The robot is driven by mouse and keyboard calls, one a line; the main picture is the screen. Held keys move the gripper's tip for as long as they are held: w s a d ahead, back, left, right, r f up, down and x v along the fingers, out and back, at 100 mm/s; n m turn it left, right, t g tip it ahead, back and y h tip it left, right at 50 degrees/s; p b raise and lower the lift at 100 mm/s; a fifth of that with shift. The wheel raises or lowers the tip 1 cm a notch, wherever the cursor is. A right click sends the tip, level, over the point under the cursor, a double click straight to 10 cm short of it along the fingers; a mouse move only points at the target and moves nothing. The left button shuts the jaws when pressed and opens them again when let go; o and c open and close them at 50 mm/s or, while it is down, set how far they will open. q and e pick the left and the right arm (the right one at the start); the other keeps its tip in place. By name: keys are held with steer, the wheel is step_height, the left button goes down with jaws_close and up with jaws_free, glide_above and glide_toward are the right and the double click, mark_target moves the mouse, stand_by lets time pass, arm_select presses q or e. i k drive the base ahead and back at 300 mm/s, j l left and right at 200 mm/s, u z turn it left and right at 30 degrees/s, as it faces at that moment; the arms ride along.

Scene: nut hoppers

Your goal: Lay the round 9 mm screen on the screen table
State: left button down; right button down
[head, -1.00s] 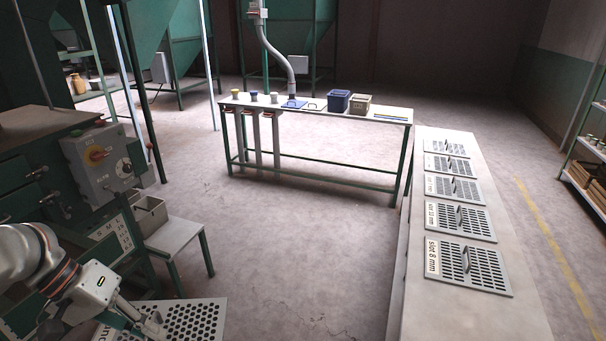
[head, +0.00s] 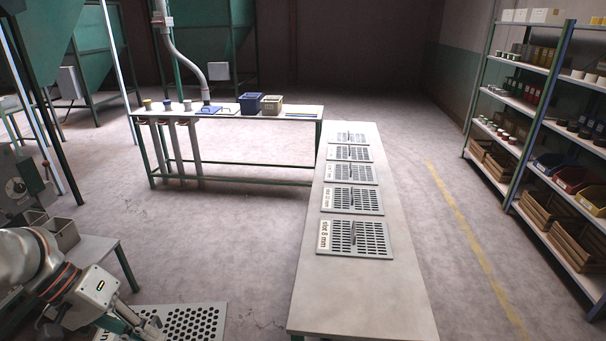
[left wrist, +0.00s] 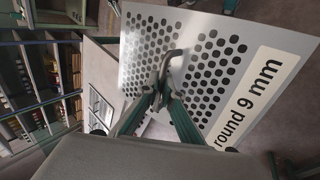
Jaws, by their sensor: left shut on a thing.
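The round 9 mm screen (head: 196,321) is a grey plate with round holes, low at the left of the head view. In the left wrist view its label (left wrist: 245,98) reads "round 9 mm". My left gripper (head: 150,326) is shut on the screen's handle (left wrist: 170,62) and holds the plate out in front of it. The long grey table (head: 400,295) on the right carries a row of slotted screens, the nearest (head: 352,238) labelled "slot 8 mm". The front end of this table is bare. My right gripper is not in view.
A bench (head: 292,115) with a blue box (head: 250,103), a tan box (head: 271,104) and cups stands at the back. Shelves (head: 545,100) with bins stand at the right. A small table (head: 88,262) stands at the left. The floor between is clear.

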mark_target(355, 293)
steer(key=i+l+z, duration=0.15)
steer(key=l+z, duration=0.15)
steer(key=i+l+z, duration=0.25)
steer(key=l, duration=0.15)
steer(key=i+l+z, duration=0.1)
steer(key=i+z, duration=0.25)
